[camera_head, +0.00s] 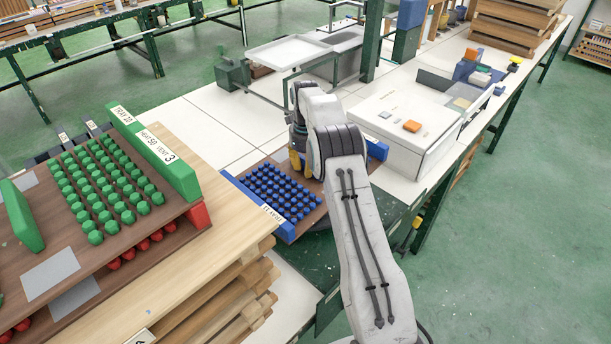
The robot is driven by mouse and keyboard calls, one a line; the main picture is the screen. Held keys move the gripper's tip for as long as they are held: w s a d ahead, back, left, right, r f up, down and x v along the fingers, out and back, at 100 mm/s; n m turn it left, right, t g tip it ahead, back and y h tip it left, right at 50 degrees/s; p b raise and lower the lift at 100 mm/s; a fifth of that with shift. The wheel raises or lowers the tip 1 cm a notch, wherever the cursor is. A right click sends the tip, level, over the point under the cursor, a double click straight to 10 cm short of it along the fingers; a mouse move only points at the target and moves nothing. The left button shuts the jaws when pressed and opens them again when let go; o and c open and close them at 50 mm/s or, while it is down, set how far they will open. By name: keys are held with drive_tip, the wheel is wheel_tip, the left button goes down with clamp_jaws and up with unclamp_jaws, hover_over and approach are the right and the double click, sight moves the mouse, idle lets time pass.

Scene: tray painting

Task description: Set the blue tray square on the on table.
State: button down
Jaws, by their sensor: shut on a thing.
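The blue tray (243,192) is a brown board with blue end walls, a white label and rows of small blue knobs. It is at the middle of the head view, turned at an angle to the white table (216,110). My gripper (297,166), with yellowish fingers, points down at the tray's far right part and is shut on it. My arm hides the tray's right part, with a bit of the far blue wall showing beyond. I cannot tell whether the tray rests fully on the table or is slightly raised.
A green tray (182,165) with green knobs sits on a wooden stack (215,250) at the left, over red knobs. A white box (405,125) with an orange block stands right of my arm. A metal tray stand (290,52) is behind. White tabletop is free behind the blue tray.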

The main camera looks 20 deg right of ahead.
drive_tip(key=shift+f+p, duration=1.9)
drive_tip(key=shift+p, duration=0.2)
drive_tip(key=c, duration=1.2)
unclamp_jaws()
drive_tip(key=shift+f, duration=0.1)
